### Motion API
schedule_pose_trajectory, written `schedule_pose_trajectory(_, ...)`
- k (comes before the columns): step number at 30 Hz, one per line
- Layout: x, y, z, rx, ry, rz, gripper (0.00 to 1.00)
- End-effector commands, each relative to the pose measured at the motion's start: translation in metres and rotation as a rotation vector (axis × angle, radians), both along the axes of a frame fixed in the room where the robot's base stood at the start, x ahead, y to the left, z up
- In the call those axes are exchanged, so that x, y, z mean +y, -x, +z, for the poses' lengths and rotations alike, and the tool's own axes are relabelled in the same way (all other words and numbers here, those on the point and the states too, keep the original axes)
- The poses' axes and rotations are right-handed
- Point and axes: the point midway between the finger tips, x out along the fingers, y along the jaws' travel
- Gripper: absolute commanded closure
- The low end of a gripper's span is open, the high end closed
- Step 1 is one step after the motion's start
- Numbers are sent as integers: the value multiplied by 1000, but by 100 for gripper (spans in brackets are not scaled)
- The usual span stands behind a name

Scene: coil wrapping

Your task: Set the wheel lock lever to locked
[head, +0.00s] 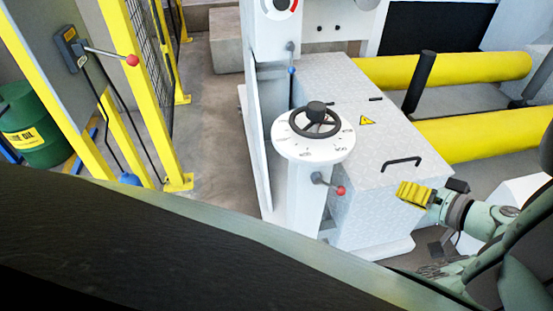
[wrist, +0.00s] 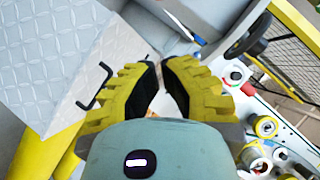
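The wheel lock lever (head: 328,184) is a short dark lever with a red ball knob. It sticks out to the right from the white pedestal (head: 296,190), below the dial. The black handwheel (head: 316,120) sits on the dial on top of the pedestal. My gripper (head: 404,192), with yellow ribbed fingers, is to the right of the lever and apart from it. In the wrist view my gripper (wrist: 162,68) shows a narrow gap between its dark finger pads and holds nothing. I cannot make out the lever in the wrist view.
A grey tread-plate box (head: 365,150) with a black handle (head: 402,162) stands between pedestal and gripper. Yellow rollers (head: 470,140) lie behind it. Another red-knobbed lever (head: 110,54) is on a panel at left, by a yellow fence (head: 128,60) and green drum (head: 30,125).

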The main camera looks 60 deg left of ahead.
Motion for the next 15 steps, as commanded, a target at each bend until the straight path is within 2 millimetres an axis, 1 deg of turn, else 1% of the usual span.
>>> schedule_pose_trajectory(2,0,-1,0,-22,3,0,100)
schedule_pose_trajectory(5,6,0,-6,-23,4,3,100)
schedule_pose_trajectory(15,47,3,-26,-22,1,5,100)
